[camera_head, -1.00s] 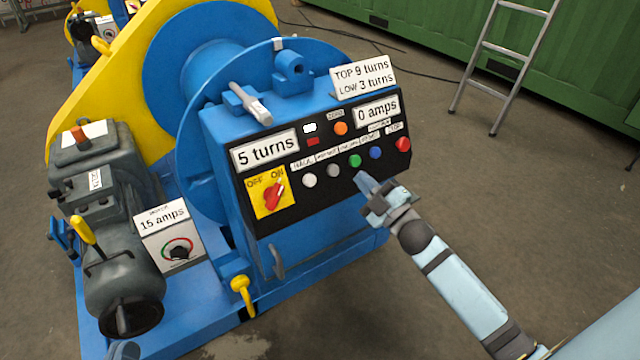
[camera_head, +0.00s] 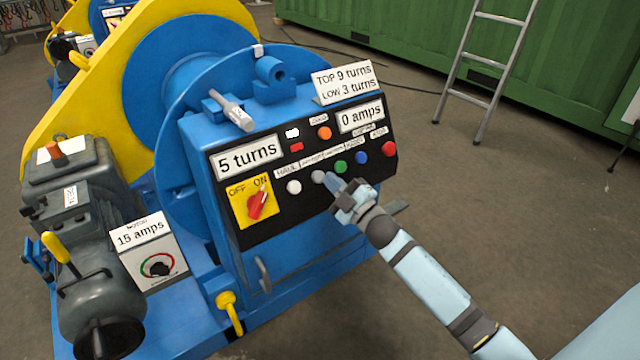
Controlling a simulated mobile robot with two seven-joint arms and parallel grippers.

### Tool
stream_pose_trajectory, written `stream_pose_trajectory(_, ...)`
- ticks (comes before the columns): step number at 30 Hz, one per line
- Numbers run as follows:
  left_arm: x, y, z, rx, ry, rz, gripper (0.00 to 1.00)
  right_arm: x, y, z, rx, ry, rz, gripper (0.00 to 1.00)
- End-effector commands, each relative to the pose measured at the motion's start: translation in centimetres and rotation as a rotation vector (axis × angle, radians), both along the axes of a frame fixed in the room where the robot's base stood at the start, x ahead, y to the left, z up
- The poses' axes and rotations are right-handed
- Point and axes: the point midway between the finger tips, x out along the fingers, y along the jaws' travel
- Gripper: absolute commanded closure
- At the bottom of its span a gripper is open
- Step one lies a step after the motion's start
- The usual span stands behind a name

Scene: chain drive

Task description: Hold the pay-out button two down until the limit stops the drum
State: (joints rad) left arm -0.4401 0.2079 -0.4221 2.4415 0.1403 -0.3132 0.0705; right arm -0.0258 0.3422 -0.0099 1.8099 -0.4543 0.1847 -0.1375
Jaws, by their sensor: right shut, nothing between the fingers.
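The black control panel (camera_head: 285,207) on the blue winch housing has a row of round buttons: white (camera_head: 294,187), grey (camera_head: 319,176), green (camera_head: 341,167), blue (camera_head: 362,158) and red (camera_head: 389,149). The small labels above them are mostly too small to read, so I cannot tell which is pay-out two. My right gripper (camera_head: 330,181) is shut and empty, its tips at the grey button's right edge; I cannot tell whether they touch it. The turns display (camera_head: 248,157) reads 5 turns. The blue drum (camera_head: 190,80) stands behind the panel. My left gripper is out of view.
A sign (camera_head: 345,82) reads TOP 9 turns, LOW 3 turns. The amps display (camera_head: 361,117) reads 0 amps. The red OFF/ON switch (camera_head: 257,205) sits at the panel's left. A motor box (camera_head: 146,243) reads 15 amps. A ladder (camera_head: 490,65) leans on a green container (camera_head: 420,35).

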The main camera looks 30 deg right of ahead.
Motion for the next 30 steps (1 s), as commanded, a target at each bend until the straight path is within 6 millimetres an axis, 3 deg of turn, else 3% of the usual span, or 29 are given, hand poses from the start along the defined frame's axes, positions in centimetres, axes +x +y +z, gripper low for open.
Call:
stream_pose_trajectory(8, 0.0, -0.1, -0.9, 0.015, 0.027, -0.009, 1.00, 1.6, 0.2, -0.7, 0.001, 0.000, 0.001, 1.00)
stream_pose_trajectory(30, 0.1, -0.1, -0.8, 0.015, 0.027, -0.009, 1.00, 1.6, 0.2, -0.7, 0.001, 0.000, 0.001, 1.00)
